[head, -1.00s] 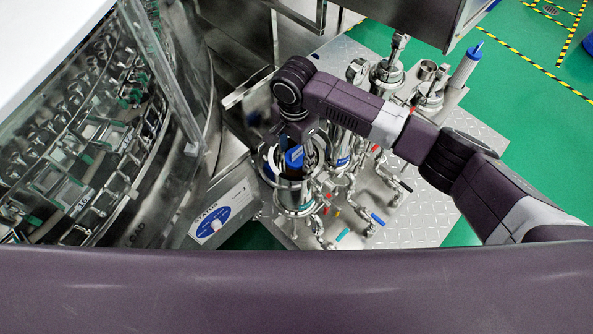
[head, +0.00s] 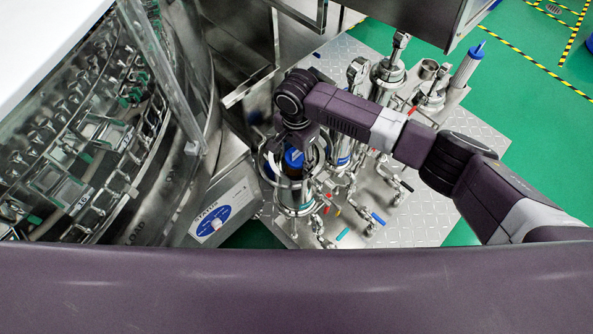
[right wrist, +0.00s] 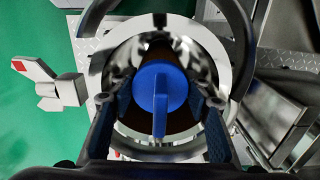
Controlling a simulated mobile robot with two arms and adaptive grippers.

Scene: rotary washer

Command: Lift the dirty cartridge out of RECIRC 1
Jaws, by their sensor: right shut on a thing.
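The dirty cartridge shows its blue cap (head: 293,157) and a dark brown body below it in the head view. It stands in the open steel housing of RECIRC 1 (head: 294,203). The blue cap (right wrist: 163,88) with its upright fin is in the middle of the right wrist view, inside the shiny round opening (right wrist: 128,52). My right gripper (head: 300,148) comes down from above and is shut on the cartridge at its cap. Its fingers (right wrist: 160,102) flank the cap. The lower cartridge is hidden in the housing. My left gripper is not in view.
Closed steel housings (head: 387,72) stand behind and to the right, with valves and pipes (head: 370,222) around. A blue-topped pale cartridge (head: 467,68) stands at the plate's far right. A steel cabinet (head: 420,18) hangs at the back.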

